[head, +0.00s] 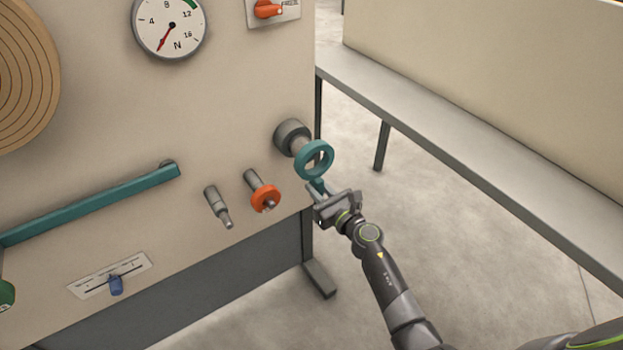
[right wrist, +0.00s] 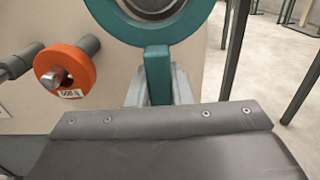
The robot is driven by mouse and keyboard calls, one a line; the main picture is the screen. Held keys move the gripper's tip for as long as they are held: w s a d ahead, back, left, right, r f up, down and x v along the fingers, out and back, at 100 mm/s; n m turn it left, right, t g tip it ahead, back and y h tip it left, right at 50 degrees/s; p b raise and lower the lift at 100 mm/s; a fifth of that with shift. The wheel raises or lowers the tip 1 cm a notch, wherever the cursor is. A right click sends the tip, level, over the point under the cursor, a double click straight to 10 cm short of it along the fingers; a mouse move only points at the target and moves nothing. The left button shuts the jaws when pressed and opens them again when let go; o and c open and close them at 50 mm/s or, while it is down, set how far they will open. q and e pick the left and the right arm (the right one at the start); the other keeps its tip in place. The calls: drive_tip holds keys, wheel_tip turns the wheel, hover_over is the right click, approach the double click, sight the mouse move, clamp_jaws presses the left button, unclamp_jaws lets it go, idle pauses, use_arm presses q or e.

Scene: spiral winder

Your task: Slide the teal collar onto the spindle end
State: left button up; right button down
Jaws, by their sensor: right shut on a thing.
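The teal collar (head: 328,161) is a ring with a short tab below it. My right gripper (head: 318,190) is shut on that tab and holds the ring upright. In the head view the ring is in front of the grey spindle end (head: 291,138), which sticks out of the panel, and slightly right of and below it. I cannot tell whether they touch. The right wrist view shows the tab of the collar (right wrist: 157,75) between my fingers, with the ring cut off at the top. The left gripper is not in view.
An orange ring (head: 265,198) sits on a lower peg, with a bare stepped peg (head: 217,207) to its left. A teal bar (head: 95,205), a gauge (head: 169,27) and an orange switch (head: 268,9) are on the panel. A grey bench (head: 450,150) stands right, beyond open floor.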

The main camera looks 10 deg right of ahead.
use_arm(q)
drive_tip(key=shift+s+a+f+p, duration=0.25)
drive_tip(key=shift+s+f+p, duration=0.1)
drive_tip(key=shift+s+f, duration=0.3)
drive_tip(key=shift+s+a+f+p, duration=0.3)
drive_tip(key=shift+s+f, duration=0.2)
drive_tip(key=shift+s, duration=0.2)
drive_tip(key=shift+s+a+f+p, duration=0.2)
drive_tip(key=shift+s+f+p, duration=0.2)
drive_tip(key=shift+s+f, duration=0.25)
use_arm(e)
drive_tip(key=r+v, duration=0.1)
drive_tip(key=v, duration=0.9)
drive_tip(key=shift+s, duration=0.4)
drive_tip(key=shift+d+r, duration=0.1)
drive_tip(key=shift+d, duration=0.05)
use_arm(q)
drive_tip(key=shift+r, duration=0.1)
use_arm(e)
drive_tip(key=shift+r, duration=0.1)
